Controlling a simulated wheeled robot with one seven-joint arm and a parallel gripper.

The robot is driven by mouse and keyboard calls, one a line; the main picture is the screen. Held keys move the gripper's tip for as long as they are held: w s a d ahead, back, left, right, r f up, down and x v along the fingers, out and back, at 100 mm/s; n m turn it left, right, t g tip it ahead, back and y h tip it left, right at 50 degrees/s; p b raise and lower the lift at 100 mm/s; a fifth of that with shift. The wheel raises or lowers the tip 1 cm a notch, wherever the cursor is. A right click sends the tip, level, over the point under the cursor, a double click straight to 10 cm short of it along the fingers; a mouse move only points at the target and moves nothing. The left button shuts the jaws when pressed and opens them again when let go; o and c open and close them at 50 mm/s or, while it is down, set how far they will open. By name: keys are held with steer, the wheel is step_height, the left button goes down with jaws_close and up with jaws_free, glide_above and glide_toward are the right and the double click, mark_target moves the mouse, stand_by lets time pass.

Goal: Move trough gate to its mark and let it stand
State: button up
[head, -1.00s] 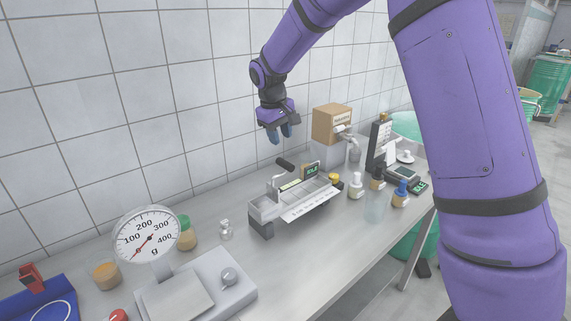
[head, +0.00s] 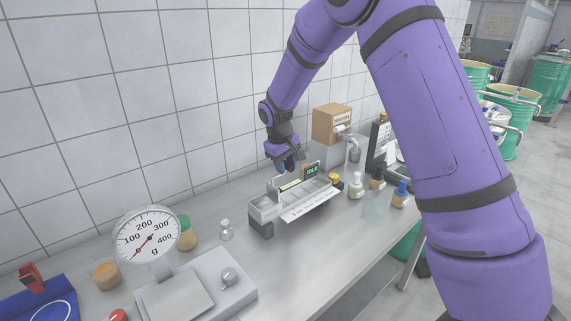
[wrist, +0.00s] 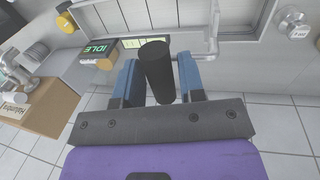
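The grey trough (head: 264,209) stands on the bench with several compartments. A dark cylindrical handle (wrist: 157,68) shows at the trough's back side in the wrist view; I take it to be the trough gate's grip. Its lower end and the plate it belongs to are not clear. My gripper (head: 287,166) is low over the trough's back edge. In the wrist view its two blue fingers (wrist: 159,78) stand either side of the handle, with narrow gaps, so it looks open around it. The gate's mark cannot be told for certain; a pale yellow strip (head: 290,185) lies on the trough.
A box reading IDLE (head: 312,169) stands close to the gripper. A dial scale (head: 147,236) is at the left, a cardboard box (head: 332,123) behind at the right. Small bottles (head: 356,185) stand to the trough's right. The front bench (head: 290,262) is clear.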

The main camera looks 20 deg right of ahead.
jaws_close()
steer(key=shift+f, duration=1.6)
jaws_free()
step_height(320, 180, up, 11)
steer(key=a, duration=0.2)
steer(key=shift+s+f, duration=0.15)
steer(key=shift+s, duration=0.25)
